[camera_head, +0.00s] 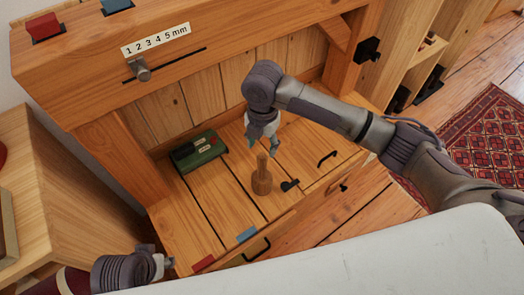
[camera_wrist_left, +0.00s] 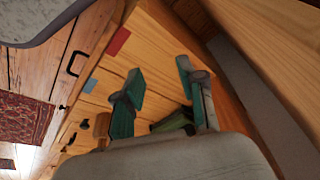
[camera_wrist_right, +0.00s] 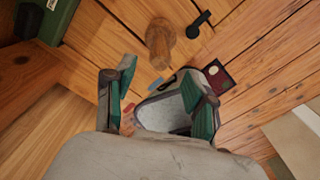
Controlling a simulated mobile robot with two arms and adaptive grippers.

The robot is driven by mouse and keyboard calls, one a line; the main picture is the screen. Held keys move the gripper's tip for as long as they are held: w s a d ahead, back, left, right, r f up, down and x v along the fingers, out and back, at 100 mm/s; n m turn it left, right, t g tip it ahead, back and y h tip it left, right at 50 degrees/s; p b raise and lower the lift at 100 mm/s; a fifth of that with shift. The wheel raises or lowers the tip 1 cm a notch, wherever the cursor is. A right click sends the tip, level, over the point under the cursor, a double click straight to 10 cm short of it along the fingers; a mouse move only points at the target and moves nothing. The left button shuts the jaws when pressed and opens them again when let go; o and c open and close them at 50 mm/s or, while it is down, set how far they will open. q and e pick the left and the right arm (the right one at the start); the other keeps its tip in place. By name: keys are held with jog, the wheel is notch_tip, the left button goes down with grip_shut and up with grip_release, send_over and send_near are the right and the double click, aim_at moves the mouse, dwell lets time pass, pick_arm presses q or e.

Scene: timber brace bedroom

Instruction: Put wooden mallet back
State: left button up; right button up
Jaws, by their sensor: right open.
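The wooden mallet (camera_head: 262,181) stands upright on the plank surface, thick end down and handle up. My right gripper (camera_head: 264,146) is open and empty, just above and around the level of the handle's top. In the right wrist view the mallet (camera_wrist_right: 159,42) lies just beyond the open fingertips (camera_wrist_right: 158,78). I cannot tell whether the handle's end is between them. My left gripper (camera_head: 166,263) is low at the left front, away from the mallet. In the left wrist view its fingers (camera_wrist_left: 160,85) are apart with nothing held; the mallet (camera_wrist_left: 102,125) shows partly behind them.
A green box (camera_head: 198,150) lies left of the mallet. A small black fitting (camera_head: 290,185) sits close to its right, with a black handle (camera_head: 327,159) beyond. Red (camera_head: 203,263) and blue (camera_head: 247,233) patches mark the front edge. A beam with a knob (camera_head: 141,70) overhangs behind.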

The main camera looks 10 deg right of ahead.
jog(key=shift+r, duration=0.9)
jog(key=s+a+f+m+t+y, duration=0.2)
jog(key=s+a+f+m+y, duration=0.2)
jog(key=s+f+m, duration=0.7)
pick_arm(q)
jog(key=shift+x, duration=0.8)
pick_arm(e)
jog(key=s+d+f+m+t+h, duration=0.1)
jog(key=s+d+m+h, duration=0.3)
jog(key=s+d+m, duration=0.6)
jog(key=d+f+m, duration=0.1)
jog(key=d+m, duration=0.3)
jog(key=shift+s+f+m, duration=0.15)
jog(key=shift+f+m, duration=0.05)
jog(key=shift+m, duration=0.2)
pick_arm(q)
jog(key=shift+s, duration=0.15)
